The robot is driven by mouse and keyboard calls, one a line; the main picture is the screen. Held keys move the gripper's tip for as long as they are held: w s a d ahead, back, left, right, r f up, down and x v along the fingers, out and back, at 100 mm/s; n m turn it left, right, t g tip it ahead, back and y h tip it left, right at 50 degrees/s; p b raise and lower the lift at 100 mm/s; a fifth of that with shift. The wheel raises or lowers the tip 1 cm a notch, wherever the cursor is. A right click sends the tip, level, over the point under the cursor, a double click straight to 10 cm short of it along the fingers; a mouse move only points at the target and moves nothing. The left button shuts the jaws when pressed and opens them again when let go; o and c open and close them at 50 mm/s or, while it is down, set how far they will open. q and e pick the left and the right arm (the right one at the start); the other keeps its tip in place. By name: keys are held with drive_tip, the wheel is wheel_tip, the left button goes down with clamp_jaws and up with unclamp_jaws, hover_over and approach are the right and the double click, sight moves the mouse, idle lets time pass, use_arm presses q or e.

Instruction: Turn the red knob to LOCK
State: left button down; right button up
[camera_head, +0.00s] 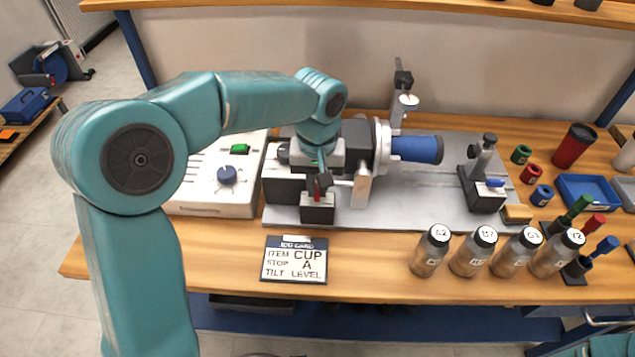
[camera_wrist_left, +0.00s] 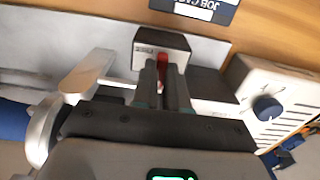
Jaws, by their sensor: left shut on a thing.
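The red knob (camera_wrist_left: 163,76) stands on a small dark-topped block (camera_wrist_left: 150,40) with white sides. In the wrist view my left gripper (camera_wrist_left: 164,70) has its two fingers on either side of the knob, shut on it. In the head view the same block (camera_head: 317,213) sits at the front edge of the grey machine plate, with my left gripper (camera_head: 321,185) coming down on it from above. The fingers hide most of the knob, and the block's lettering is too small to read. My right gripper is not in view.
A blue cup (camera_head: 416,149) is held in the machine's chuck. A white control box (camera_head: 210,202) with a blue knob (camera_head: 227,174) stands left. A job card (camera_head: 295,259) lies in front; several bottles (camera_head: 430,250) stand front right.

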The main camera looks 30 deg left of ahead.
use_arm(q)
drive_tip(key=shift+w+r, duration=0.15)
drive_tip(key=shift+r, duration=0.05)
drive_tip(key=c, duration=1.5)
unclamp_jaws()
drive_tip(key=shift+o, duration=0.3)
drive_tip(key=shift+f, duration=0.1)
wheel_tip(320, 180, up, 16)
drive_tip(key=p, duration=0.2)
drive_tip(key=shift+r+p, duration=0.2)
drive_tip(key=shift+p, duration=0.2)
drive_tip(key=shift+s, duration=0.2)
wheel_tip(320, 180, up, 7)
drive_tip(key=p, duration=0.8)
hover_over(317, 190)
